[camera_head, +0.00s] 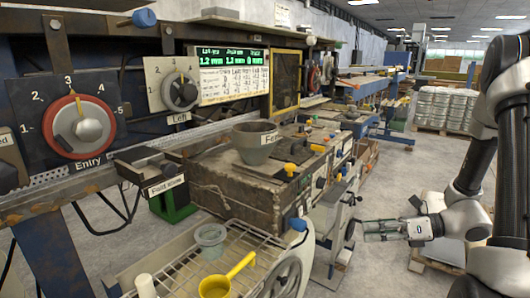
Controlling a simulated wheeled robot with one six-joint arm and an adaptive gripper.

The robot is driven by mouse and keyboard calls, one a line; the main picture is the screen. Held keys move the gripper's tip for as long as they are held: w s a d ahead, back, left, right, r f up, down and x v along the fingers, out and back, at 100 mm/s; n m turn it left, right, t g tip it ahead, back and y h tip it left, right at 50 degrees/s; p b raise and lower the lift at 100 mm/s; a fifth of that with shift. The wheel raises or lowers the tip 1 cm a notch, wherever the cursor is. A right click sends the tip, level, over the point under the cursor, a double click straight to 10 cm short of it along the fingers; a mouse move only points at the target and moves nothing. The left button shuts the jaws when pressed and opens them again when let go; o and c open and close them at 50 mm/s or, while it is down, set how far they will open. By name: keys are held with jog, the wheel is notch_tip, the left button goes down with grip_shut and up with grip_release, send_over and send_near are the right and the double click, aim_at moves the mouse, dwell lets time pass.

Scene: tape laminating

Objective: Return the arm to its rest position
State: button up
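My gripper (366,231) is at the right of the head view, at the end of my dark and white arm. It points left over the floor, just right of the machine's front. Nothing shows clearly between its fingers, and their gap is too small to judge. It stands apart from the objects on the machine.
The machine carries an Entry dial (80,126), a Left dial (180,92), a display (232,70) and a grey-green pot (256,142). A wire rack (178,278) holds a yellow ladle (215,287) and a small tub (210,236). Floor (400,180) behind my gripper is clear.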

jog(key=s+d+r+n+g+h, duration=0.3)
jog(key=s+n+h, duration=0.2)
jog(key=s+n, duration=0.3)
jog(key=s+d+r+n+g+h, duration=0.35)
jog(key=s+n, duration=0.35)
jog(key=n, duration=0.4)
notch_tip(320, 180, up, 14)
jog(key=s+n+t+h, duration=0.2)
jog(key=n+t+h, duration=0.3)
jog(key=n, duration=0.3)
jog(key=shift+s+a+f+t, duration=0.2)
jog(key=shift+a+t, duration=0.1)
jog(key=shift+t, duration=0.35)
